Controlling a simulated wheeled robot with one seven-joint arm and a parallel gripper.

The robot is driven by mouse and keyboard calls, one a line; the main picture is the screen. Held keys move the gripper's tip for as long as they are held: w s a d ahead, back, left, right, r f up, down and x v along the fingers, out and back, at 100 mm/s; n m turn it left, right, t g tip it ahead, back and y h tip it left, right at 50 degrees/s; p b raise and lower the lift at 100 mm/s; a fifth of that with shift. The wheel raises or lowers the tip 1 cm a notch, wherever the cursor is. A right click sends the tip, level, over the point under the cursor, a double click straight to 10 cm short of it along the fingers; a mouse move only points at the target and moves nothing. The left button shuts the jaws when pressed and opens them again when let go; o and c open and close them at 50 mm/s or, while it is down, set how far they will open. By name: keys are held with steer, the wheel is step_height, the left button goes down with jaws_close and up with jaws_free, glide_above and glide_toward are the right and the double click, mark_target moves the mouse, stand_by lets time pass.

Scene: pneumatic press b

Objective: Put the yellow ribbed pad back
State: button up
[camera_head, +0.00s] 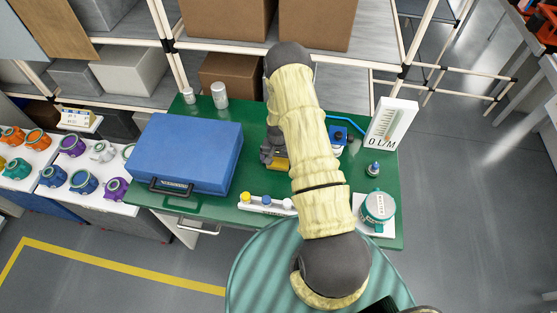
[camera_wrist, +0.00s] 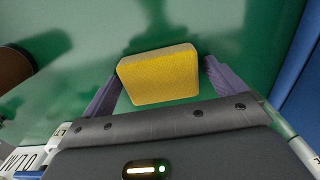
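The yellow ribbed pad (camera_wrist: 160,78) is a small yellow block with rounded corners in the middle of the wrist view. My gripper (camera_wrist: 162,66) has a grey-purple finger on each side of it and appears shut on it. Green tabletop and dark shadows show beyond the pad, which seems to be above the table. In the head view a bit of yellow, likely the pad (camera_head: 281,164), shows beside my sleeved arm, which hides most of the gripper. Ribs are not clear. The place the pad belongs cannot be made out.
Shelves with brown boxes (camera_head: 226,22) stand behind.

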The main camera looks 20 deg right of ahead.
mark_target(278, 161)
steer(key=shift+r, duration=0.1)
stand_by(0.3)
steer(key=shift+r+p, duration=0.15)
steer(key=shift+p, duration=0.45)
steer(key=shift+w+r+b, duration=0.1)
steer(key=shift+r+b, duration=0.1)
steer(key=shift+b, duration=0.35)
step_height(278, 161, up, 17)
steer(key=b, duration=0.7)
steer(key=shift+s+f, duration=0.15)
steer(key=shift+s, duration=0.05)
steer(key=s+a+r+n+t, duration=0.1)
steer(key=s+a+r+n, duration=0.2)
steer(key=s+a+r, duration=0.2)
steer(key=s+a+r+n+t, duration=0.1)
steer(key=s+a+r+n, duration=0.2)
steer(key=s, duration=0.9)
step_height(278, 161, up, 4)
steer(key=shift+a+n+t, duration=0.3)
steer(key=shift+a+n, duration=0.1)
steer(key=shift+a, duration=0.85)
